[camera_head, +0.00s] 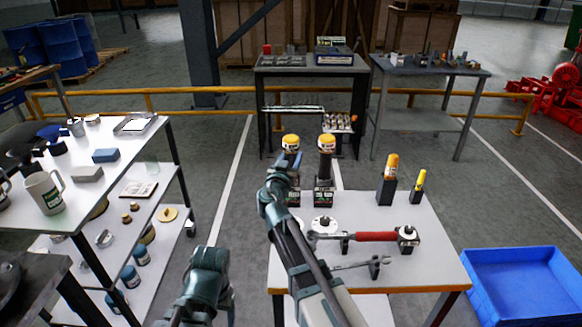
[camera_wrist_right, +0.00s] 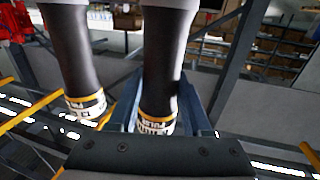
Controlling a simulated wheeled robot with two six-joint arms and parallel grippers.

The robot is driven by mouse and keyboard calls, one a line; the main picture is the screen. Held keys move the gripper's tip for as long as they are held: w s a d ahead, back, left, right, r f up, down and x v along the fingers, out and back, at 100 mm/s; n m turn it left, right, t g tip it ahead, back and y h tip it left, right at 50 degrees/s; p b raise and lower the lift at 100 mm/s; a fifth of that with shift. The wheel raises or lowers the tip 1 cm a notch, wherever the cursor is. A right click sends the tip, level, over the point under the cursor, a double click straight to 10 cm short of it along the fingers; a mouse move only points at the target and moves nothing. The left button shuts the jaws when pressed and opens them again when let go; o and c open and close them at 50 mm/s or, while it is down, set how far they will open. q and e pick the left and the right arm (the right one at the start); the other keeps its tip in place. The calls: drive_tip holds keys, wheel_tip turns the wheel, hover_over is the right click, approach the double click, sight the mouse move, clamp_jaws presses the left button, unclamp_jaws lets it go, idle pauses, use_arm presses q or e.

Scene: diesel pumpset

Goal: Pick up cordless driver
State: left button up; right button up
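Two upright tools with yellow-and-white ends and dark bodies, which look like cordless drivers, stand in dark holders on the white table. The left one (camera_head: 291,143) is partly hidden by my right arm; the right one (camera_head: 326,145) is clear. My right gripper (camera_head: 286,165) is at the left tool. In the right wrist view, my right gripper's blue fingers (camera_wrist_right: 165,112) are spread on both sides of one dark body (camera_wrist_right: 162,70), with a visible gap on the right. The other dark body (camera_wrist_right: 70,50) is outside the fingers.
The white table (camera_head: 415,270) also holds a red-handled tool (camera_head: 370,237), a wrench (camera_head: 355,264), a yellow-orange bottle-like item (camera_head: 391,167) and a yellow marker-like item (camera_head: 420,181). A blue bin (camera_head: 525,285) stands right. A loaded shelf (camera_head: 120,172) stands left.

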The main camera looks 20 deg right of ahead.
clamp_jaws()
idle(1.0)
